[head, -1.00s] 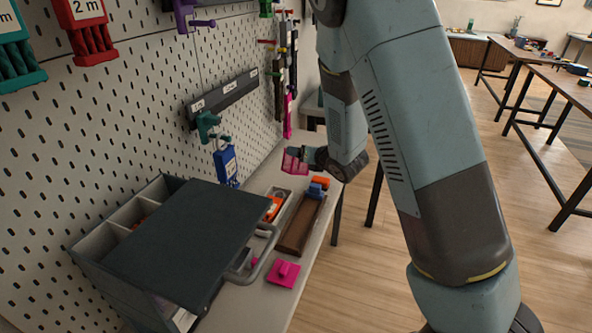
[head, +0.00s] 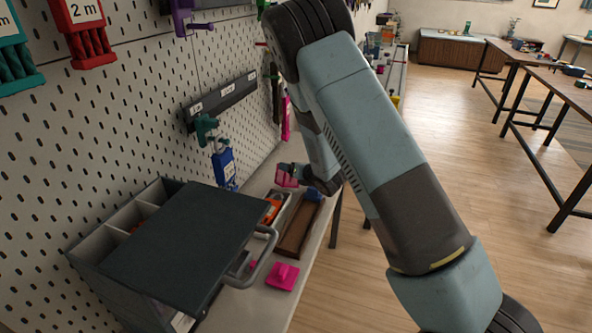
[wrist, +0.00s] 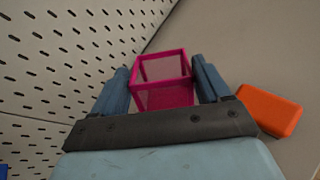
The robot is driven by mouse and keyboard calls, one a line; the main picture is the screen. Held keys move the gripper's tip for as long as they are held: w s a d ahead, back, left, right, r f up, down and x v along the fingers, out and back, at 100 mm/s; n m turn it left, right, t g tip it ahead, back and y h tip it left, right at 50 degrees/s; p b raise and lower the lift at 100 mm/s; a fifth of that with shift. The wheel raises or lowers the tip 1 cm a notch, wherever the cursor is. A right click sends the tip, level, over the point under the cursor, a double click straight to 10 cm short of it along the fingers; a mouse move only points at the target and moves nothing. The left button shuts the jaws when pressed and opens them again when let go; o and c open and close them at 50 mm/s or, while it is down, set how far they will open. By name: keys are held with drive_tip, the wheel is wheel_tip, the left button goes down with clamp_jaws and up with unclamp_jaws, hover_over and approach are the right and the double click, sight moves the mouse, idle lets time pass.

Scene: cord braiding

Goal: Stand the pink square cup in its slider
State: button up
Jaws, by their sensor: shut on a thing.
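The pink square cup (head: 286,178) is an open box with see-through mesh walls and a darker pink frame. In the wrist view the cup (wrist: 163,84) sits between the two blue fingers of my gripper (wrist: 163,75), which is shut on it. In the head view my gripper holds it over the far part of the bench, beyond the brown tray; I cannot tell whether its base touches anything. A flat pink square piece with a raised knob (head: 282,275) lies on the near bench; I cannot tell whether it is the slider.
An orange block (wrist: 270,110) is right of my gripper. A dark-lidded drawer box (head: 185,240) stands nearer. The pegboard (head: 110,130) rises at left.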

drive_tip(key=shift+f, duration=0.35)
drive_tip(key=o, duration=1.1)
